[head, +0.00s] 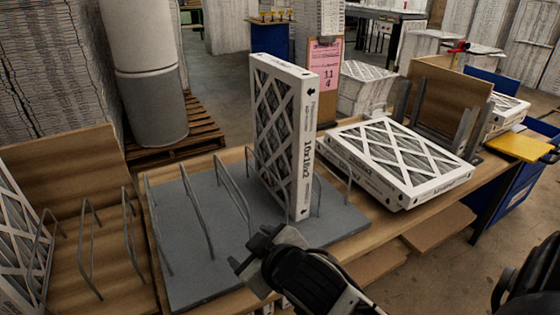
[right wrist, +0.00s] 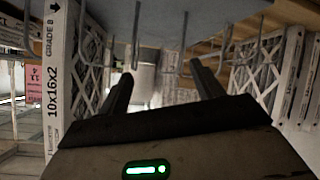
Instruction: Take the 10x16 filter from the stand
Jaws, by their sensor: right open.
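The 10x16 filter (head: 303,150) stands upright between wire dividers on the grey stand (head: 190,275). Its white edge carries the printed size and a black arrow. In the right wrist view the filter (right wrist: 55,90) is at the left, beside the fingers and apart from them. My right gripper (head: 258,250) is near the front edge of the stand, in front and to the left of the filter's lower end. In the right wrist view its fingers (right wrist: 163,85) are spread with nothing between them.
Another filter lies flat on a stack (head: 400,160) right of the stand. Empty wire dividers (head: 232,185) stand left of the filter. A wooden rack (head: 75,160) with another filter (head: 18,240) is at the far left. A pink sign (head: 326,75) stands behind.

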